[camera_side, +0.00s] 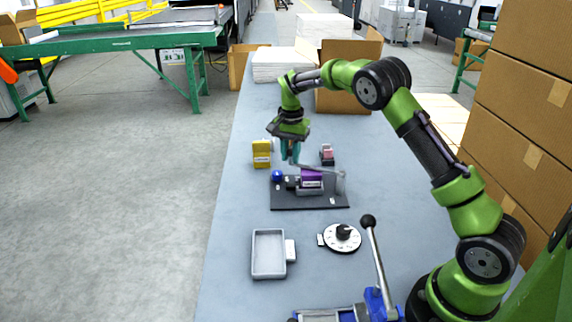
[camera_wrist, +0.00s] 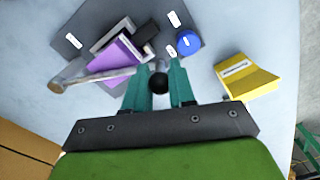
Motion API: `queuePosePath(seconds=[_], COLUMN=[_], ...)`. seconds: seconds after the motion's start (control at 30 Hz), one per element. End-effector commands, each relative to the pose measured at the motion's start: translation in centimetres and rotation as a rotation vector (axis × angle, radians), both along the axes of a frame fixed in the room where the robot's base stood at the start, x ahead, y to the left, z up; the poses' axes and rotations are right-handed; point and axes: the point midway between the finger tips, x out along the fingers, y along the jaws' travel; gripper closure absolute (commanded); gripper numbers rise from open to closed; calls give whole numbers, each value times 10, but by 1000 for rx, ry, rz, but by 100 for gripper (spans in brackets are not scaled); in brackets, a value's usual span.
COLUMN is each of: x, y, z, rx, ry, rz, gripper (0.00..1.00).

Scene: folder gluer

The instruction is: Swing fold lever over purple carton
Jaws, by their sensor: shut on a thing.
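The purple carton (camera_side: 312,177) sits in a grey holder on a dark base plate (camera_side: 310,205); it also shows in the wrist view (camera_wrist: 117,62). The fold lever (camera_side: 318,168) is a pale grey bar from a pivot at the plate's right end, running along the carton's far side in the side view. In the wrist view the bar (camera_wrist: 95,77) passes along the carton's edge. My gripper (camera_side: 291,159) points down at the lever's free end. In the wrist view its teal fingers (camera_wrist: 158,84) are shut on the lever's black knob.
A blue knob (camera_side: 277,175) stands on the plate's left end. A grey tray (camera_side: 256,274), a dial (camera_side: 343,240) and a black-knobbed handle (camera_side: 377,262) are in front.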

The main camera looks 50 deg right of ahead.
Motion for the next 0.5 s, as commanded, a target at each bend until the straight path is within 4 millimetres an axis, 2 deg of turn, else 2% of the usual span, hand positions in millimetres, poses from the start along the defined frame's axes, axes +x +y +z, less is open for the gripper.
queuePosePath(seconds=[0.3, 0.33, 0.43, 0.5], x=[1, 1, 0, 0], y=[0, 0, 0, 0], z=[1, 1, 1, 1], rx=[-1, -1, 0, 0], ry=[-4, -3, -2, -2], rz=[0, 0, 0, 0], gripper=[100, 71, 56, 53])
